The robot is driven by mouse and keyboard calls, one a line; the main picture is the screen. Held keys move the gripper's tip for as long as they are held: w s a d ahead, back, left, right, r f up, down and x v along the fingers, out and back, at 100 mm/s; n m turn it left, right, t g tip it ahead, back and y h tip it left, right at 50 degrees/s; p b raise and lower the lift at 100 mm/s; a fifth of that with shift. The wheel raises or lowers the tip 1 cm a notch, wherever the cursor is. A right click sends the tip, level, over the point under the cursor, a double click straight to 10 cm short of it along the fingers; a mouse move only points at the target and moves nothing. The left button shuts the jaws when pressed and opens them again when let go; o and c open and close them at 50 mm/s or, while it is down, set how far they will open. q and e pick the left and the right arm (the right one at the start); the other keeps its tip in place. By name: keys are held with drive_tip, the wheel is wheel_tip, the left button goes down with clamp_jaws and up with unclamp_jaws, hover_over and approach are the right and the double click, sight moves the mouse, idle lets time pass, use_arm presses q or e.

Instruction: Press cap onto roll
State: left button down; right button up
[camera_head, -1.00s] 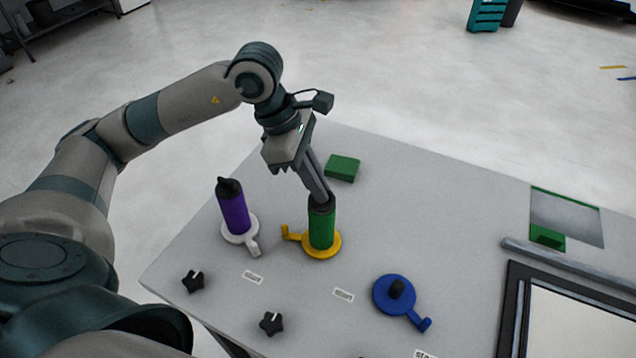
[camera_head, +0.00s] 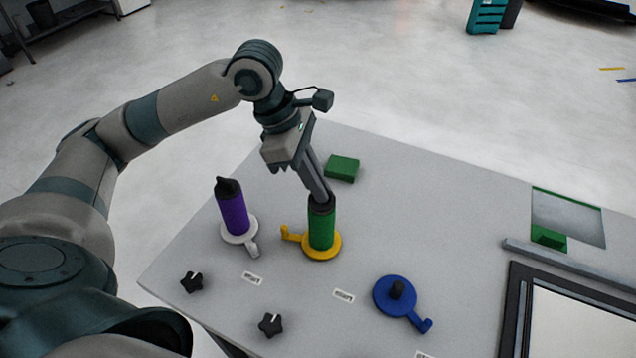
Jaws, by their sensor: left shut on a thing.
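A green roll (camera_head: 321,229) stands upright on a yellow holder (camera_head: 322,252) with a side arm and hook. A black cap (camera_head: 321,203) sits at the top of the green roll. My left gripper (camera_head: 322,194) points down from above with its fingers shut on the cap; its fingertips partly hide it. A purple roll (camera_head: 233,213) stands on a white holder (camera_head: 240,233) to the left, with a black pointed cap (camera_head: 227,186) on top. My right gripper is not in view.
A blue holder (camera_head: 389,307) with a bare black post is at the right front. Black star-shaped knobs (camera_head: 191,282) lie at the front left. A green block (camera_head: 342,168) lies behind the green roll. A framed dark panel (camera_head: 512,318) is at the right.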

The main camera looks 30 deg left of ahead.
use_arm(q)
drive_tip(key=shift+f+b, duration=0.15)
drive_tip(key=shift+b, duration=0.65)
idle(1.0)
drive_tip(key=shift+s+a+f+b, duration=0.1)
drive_tip(key=shift+a+f+b, duration=0.4)
drive_tip(key=shift+b, duration=0.3)
idle(0.6)
idle(0.5)
drive_tip(key=c, duration=1.4)
unclamp_jaws()
drive_tip(key=shift+o, duration=0.2)
drive_tip(key=shift+r, duration=0.1)
drive_tip(key=shift+d+r+p, duration=0.25)
drive_tip(key=shift+r+p, duration=0.1)
drive_tip(key=shift+r, duration=0.4)
drive_tip(key=shift+d+r+p, duration=0.2)
drive_tip(key=shift+r+p, duration=0.2)
drive_tip(key=shift+r, duration=0.3)
drive_tip(key=shift+d+r+p, duration=0.25)
drive_tip(key=shift+r+p, duration=0.1)
drive_tip(key=shift+r, duration=0.4)
drive_tip(key=shift+r+p, duration=0.85)
drive_tip(key=shift+r, duration=0.8)
clamp_jaws()
